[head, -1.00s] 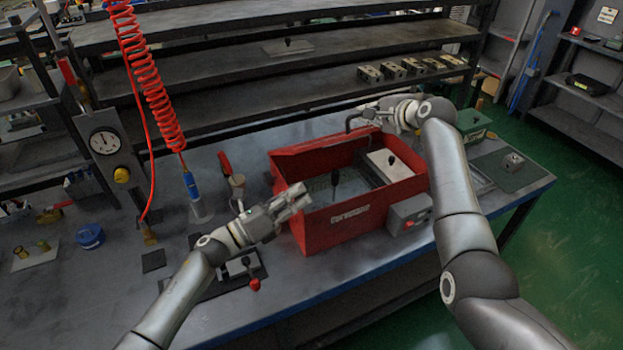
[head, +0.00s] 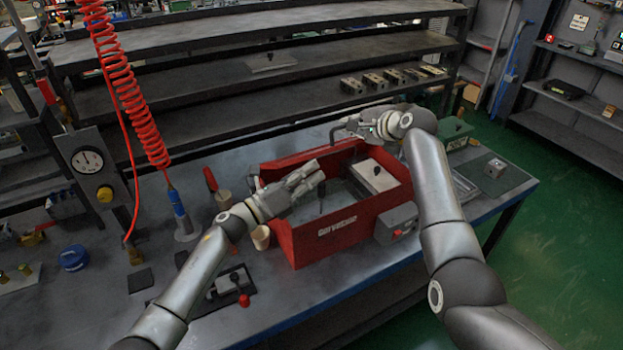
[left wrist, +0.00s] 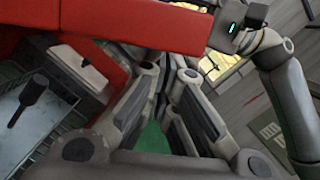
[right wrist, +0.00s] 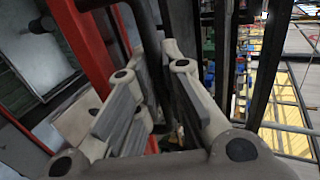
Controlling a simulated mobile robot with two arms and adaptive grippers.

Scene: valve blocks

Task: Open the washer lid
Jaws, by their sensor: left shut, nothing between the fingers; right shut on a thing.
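The red washer (head: 325,243) stands on the bench with its inside showing from above. No separate lid panel can be made out. My left gripper (head: 315,180) is shut and empty above the washer's left part. The left wrist view shows its fingers (left wrist: 165,110) beside the red rim (left wrist: 150,28). My right gripper (head: 352,128) is at the washer's back edge, shut on a dark bar (right wrist: 150,35) that runs between its fingers in the right wrist view. A dark curved end (head: 333,134) shows by this gripper in the head view.
Inside the washer are a black-handled tool (head: 322,195) and a pale block with a black knob (head: 373,176). A grey control box (head: 397,222) is on its front. A blue-ended hose tool (head: 180,212) and cups stand left. Shelves rise behind.

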